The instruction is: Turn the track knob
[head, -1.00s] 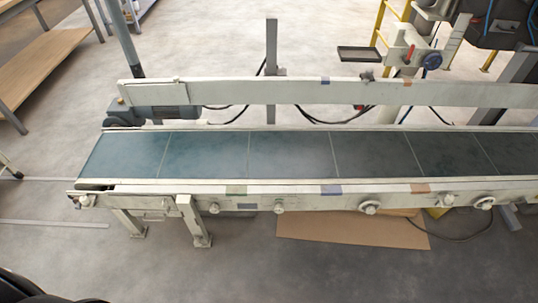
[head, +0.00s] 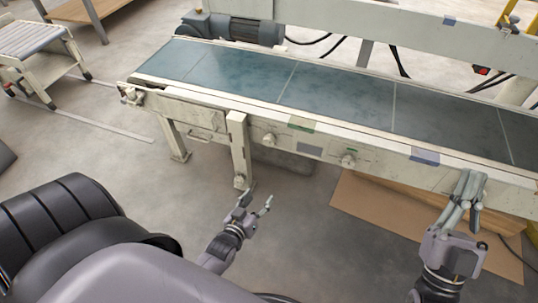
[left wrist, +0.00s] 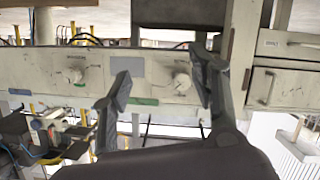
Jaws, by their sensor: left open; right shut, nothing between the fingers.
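Two pale round knobs sit on the conveyor's front side rail: a left knob (head: 268,139) and a right knob (head: 348,160). I cannot read which is the track knob. My left gripper (head: 254,203) is open and empty, below and in front of the left knob. In the left wrist view, which appears upside down, the left knob (left wrist: 181,82) shows between the spread fingers (left wrist: 163,72), apart from them. The right knob (left wrist: 75,76) lies outside the fingers, with small unreadable lettering beside it. My right gripper (head: 471,188) is shut and empty, in front of the rail near the blue tape.
The conveyor belt (head: 335,94) runs behind the rail. A support leg (head: 240,150) stands left of the knobs, near my left gripper. A brown sheet (head: 375,217) lies on the floor below the belt. A roller cart (head: 42,55) stands at the far left, with open floor between.

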